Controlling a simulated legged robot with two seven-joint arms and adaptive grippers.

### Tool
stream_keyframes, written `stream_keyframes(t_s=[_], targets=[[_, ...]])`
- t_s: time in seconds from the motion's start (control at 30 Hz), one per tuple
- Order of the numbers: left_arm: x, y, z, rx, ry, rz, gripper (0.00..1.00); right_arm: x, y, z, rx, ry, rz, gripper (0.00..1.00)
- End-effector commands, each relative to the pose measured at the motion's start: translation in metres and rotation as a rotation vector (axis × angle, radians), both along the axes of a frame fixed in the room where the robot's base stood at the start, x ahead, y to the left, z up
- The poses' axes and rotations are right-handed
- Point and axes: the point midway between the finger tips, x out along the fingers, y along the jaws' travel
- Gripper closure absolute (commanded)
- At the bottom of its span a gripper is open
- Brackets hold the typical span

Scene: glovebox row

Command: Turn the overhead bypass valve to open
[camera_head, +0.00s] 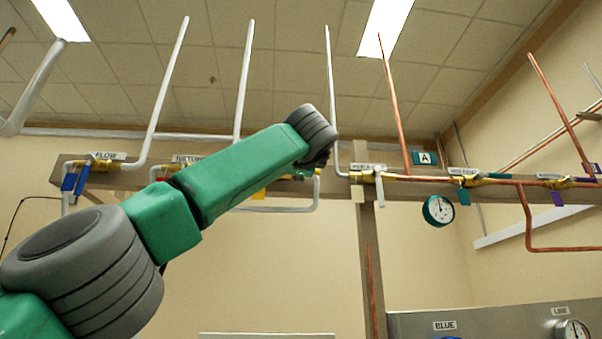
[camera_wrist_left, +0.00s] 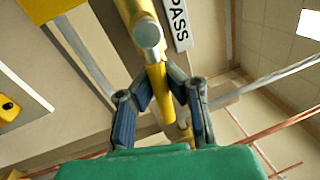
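In the left wrist view a label (camera_wrist_left: 179,22) shows "PASS" beside a yellow-brass valve part with a round end (camera_wrist_left: 149,36). A yellow handle (camera_wrist_left: 158,88) runs down from it. My left gripper (camera_wrist_left: 160,80) has its fingertips closed in on both sides of this handle and appears shut on it. In the head view my green left arm reaches up to the row; its fingers cannot be made out there. My right gripper is not in view.
Other labelled valves line the row: the flow valve (camera_head: 103,165) at left and valves with teal (camera_head: 464,196) and purple tags at right. A round gauge (camera_head: 438,210) hangs right of the bypass valve. White and copper pipes rise around my arm. A grey panel (camera_head: 490,323) stands below right.

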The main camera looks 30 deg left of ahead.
Motion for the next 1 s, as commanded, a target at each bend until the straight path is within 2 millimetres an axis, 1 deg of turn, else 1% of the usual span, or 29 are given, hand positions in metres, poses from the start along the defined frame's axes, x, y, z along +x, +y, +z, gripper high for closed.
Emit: stream_keyframes(t_s=[0.03,0.13,0.17,0.2,0.23,0.27,0.67,0.77,0.87,0.93,1.0], targets=[[0.002,-0.002,-0.004,-0.005,0.007,-0.003,1.0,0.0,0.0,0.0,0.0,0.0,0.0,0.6],[0.002,-0.002,-0.004,-0.005,0.008,-0.003,1.0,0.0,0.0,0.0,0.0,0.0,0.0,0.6],[0.002,-0.002,-0.004,-0.005,0.008,-0.003,0.93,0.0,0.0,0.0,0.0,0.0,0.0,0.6],[0.002,-0.002,-0.004,-0.005,0.008,-0.003,0.79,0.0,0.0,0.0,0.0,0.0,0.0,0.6],[0.002,-0.002,-0.004,-0.004,0.008,-0.003,0.69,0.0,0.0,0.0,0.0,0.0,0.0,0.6],[0.002,-0.002,-0.004,-0.003,0.007,-0.002,0.67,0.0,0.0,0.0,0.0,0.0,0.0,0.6],[-0.002,-0.002,-0.002,0.001,0.003,-0.001,0.67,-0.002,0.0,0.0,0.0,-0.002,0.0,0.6],[-0.008,-0.006,-0.002,0.003,0.003,-0.002,0.67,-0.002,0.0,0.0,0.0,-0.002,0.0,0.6],[-0.018,-0.012,-0.004,0.004,0.003,-0.002,0.67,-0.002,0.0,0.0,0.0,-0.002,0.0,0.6],[-0.026,-0.015,-0.007,0.004,0.002,-0.001,0.67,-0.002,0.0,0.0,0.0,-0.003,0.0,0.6],[-0.038,-0.023,-0.009,0.004,0.003,-0.003,0.67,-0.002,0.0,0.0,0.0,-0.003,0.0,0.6]])
